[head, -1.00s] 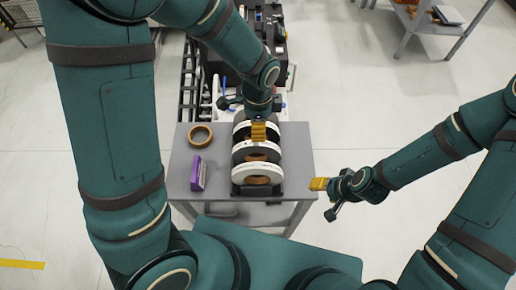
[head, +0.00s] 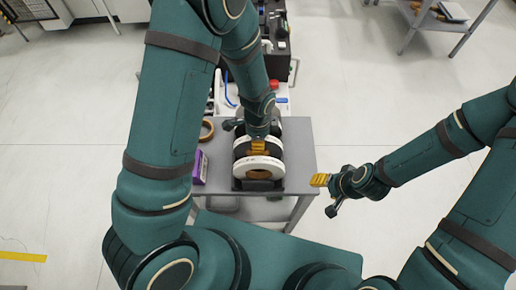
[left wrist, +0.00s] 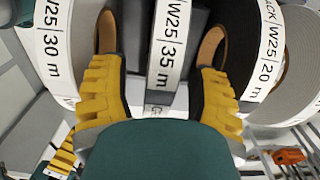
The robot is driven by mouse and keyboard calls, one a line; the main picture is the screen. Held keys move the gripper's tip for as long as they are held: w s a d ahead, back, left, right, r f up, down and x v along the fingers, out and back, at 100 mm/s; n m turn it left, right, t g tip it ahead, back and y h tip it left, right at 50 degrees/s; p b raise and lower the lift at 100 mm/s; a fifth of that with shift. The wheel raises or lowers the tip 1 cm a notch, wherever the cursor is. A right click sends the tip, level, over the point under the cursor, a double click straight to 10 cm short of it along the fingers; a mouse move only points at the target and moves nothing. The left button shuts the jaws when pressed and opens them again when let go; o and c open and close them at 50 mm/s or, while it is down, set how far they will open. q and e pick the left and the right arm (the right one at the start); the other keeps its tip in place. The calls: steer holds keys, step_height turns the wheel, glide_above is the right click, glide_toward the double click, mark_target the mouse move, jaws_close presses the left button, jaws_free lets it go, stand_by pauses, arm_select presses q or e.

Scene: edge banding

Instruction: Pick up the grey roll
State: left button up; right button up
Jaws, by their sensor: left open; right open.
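Several edge-banding rolls stand upright in a row in a dark holder (head: 258,186) on the grey table. The front roll (head: 247,166) shows a white labelled rim and a brown core. My left gripper (head: 258,147) is over the row, just behind the front roll, pointing down. In the left wrist view its yellow fingers (left wrist: 160,65) are open, one each side of a roll labelled W25 35 m (left wrist: 168,45) with a grey side; I cannot tell whether they touch it. Rolls labelled 30 m (left wrist: 52,40) and 20 m (left wrist: 266,50) flank it. My right gripper (head: 320,180) is open and empty, right of the table.
A brown ring roll (head: 207,130) and a purple box (head: 199,167) lie on the table's left side, partly hidden by my left arm. The table's right side (head: 300,155) is bare. Black equipment (head: 272,40) stands behind. A shelf (head: 440,22) is at the far right.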

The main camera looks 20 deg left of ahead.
arm_select(q)
jaws_close()
stand_by(0.4)
